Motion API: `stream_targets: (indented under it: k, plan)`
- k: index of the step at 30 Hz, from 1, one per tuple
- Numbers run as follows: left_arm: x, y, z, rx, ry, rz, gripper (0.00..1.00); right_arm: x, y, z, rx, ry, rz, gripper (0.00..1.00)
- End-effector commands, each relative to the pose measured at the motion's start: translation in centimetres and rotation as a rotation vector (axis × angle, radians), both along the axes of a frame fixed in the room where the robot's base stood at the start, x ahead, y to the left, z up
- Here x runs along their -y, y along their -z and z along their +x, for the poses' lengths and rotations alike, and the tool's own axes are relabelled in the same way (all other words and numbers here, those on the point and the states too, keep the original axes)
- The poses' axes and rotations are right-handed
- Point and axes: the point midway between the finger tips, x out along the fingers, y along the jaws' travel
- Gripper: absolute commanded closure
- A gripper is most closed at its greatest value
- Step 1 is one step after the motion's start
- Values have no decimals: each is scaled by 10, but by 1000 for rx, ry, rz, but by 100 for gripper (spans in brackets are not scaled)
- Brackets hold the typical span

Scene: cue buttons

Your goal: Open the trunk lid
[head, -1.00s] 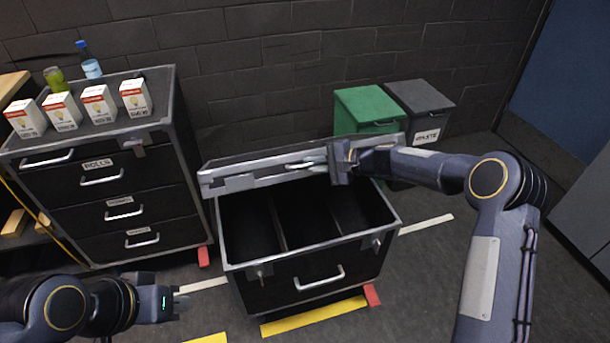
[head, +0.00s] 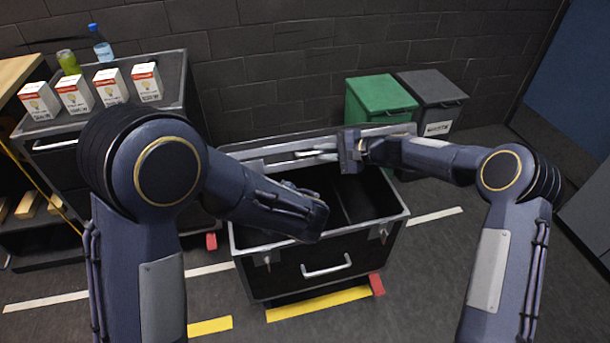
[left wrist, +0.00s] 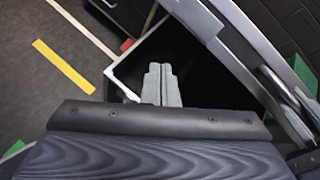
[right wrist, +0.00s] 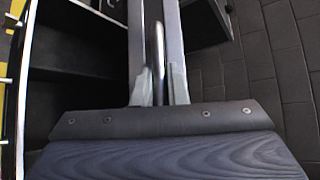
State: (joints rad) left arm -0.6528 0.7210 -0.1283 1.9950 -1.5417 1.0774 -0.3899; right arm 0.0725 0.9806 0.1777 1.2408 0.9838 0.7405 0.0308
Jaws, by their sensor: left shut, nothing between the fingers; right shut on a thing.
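The black trunk (head: 282,278) has metal edges and its lid (head: 272,162) is raised along the back, showing dark compartments inside. My right gripper (head: 338,155) is shut on the lid handle (head: 316,156); the right wrist view also shows this handle (right wrist: 156,60) between its fingers. My left arm reaches in from the left, and its hand hangs over the trunk's opening. The left wrist view shows my left gripper (left wrist: 162,82) shut and empty over the trunk, with the lid (left wrist: 245,55) beside it. Its fingertips are hidden in the head view.
A drawer cabinet at left carries several white boxes (head: 75,94), a green jar (head: 68,62) and a blue-capped bottle (head: 101,46). A green bin (head: 375,100) and a grey waste bin (head: 436,98) stand behind right. Floor is clear in front of the trunk.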

Motion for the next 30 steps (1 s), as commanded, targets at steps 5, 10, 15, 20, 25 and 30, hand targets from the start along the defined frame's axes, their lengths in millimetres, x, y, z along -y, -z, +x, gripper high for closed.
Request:
stream_targets:
  k: [5, 10, 15, 20, 25, 30]
  plan:
    - [73, 28, 23, 22, 322, 242, 100, 0, 0, 1, 1, 3, 0, 100]
    - [114, 43, 29, 48, 495, 368, 100, 1, 0, 1, 1, 3, 0, 100]
    - [124, 51, 35, 55, 543, 403, 100, 1, 0, 1, 1, 3, 0, 100]
    - [116, 60, 56, 54, 540, 403, 100, 1, 0, 1, 1, 3, 0, 100]
    - [105, 73, 89, 54, 539, 401, 100, 1, -1, 1, 1, 3, 0, 100]
    - [95, 86, 120, 55, 540, 401, 100, 1, -1, 1, 1, 3, 0, 100]
